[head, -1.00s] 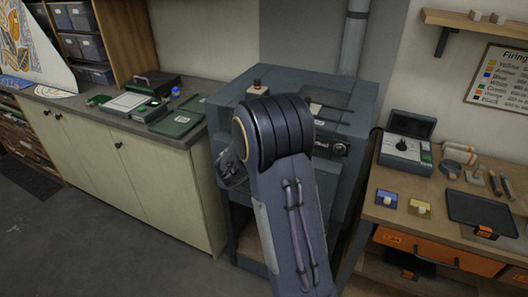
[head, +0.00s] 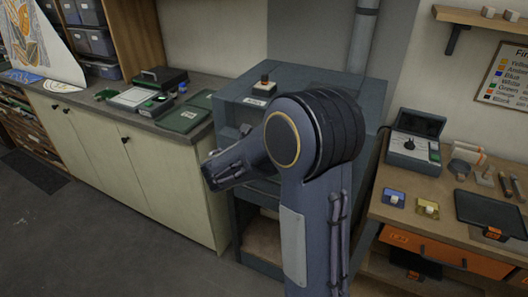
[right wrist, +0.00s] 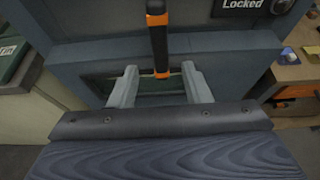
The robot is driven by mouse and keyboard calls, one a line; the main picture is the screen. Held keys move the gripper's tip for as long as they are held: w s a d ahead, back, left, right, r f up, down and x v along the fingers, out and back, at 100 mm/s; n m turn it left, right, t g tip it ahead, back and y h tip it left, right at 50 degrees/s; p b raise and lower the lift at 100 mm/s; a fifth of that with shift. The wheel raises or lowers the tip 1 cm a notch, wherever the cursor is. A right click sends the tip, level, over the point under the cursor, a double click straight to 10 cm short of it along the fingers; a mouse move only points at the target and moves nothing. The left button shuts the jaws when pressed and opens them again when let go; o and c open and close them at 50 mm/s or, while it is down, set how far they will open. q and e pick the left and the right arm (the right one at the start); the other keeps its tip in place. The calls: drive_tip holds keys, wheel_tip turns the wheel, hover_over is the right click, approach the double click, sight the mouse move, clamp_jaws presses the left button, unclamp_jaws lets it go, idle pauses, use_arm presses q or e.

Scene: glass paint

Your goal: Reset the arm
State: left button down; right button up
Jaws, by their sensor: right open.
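My right arm (head: 315,215) stands in front of the blue-grey kiln (head: 345,87) in the head view, its elbow high and a link reaching left. The fingertips are not clearly visible there. In the right wrist view my right gripper (right wrist: 159,88) is open, with its two pale fingers apart. A black handle with orange bands (right wrist: 158,42) hangs on the kiln front beyond and between the fingers. I cannot tell how far it is from them; the fingers do not grip it. A dark window (right wrist: 150,85) shows behind the fingers. My left gripper is not in view.
A sign reading "Locked" (right wrist: 243,4) is on the kiln front. A cream cabinet (head: 130,160) with green trays stands left. A wooden bench (head: 385,213) with a control box (head: 412,145), a black tray (head: 488,211) and tools stands right. The floor at front left is clear.

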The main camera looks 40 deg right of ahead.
idle(0.5)
drive_tip(key=s+a+f+m+g+y, duration=0.1)
drive_tip(key=s+a+f+m+y, duration=0.15)
drive_tip(key=s+m, duration=0.2)
drive_tip(key=s+a+f+m+g+y+b, duration=0.1)
drive_tip(key=s+a+m+y, duration=0.15)
drive_tip(key=s, duration=0.25)
drive_tip(key=s+a+f+m+g+y, duration=0.1)
drive_tip(key=s+a+f+m+y, duration=0.15)
drive_tip(key=s+m, duration=0.2)
drive_tip(key=s+a+r+m+t+y, duration=0.1)
drive_tip(key=s+a+m+t+y, duration=0.1)
drive_tip(key=s+a+m+y, duration=0.2)
drive_tip(key=s+a+r+m+t+y+b, duration=0.1)
drive_tip(key=s+a+m+y, duration=0.3)
drive_tip(key=a+m, duration=0.4)
drive_tip(key=a+r+t+y, duration=0.1)
drive_tip(key=a, duration=0.4)
drive_tip(key=shift+s+a+r, duration=0.2)
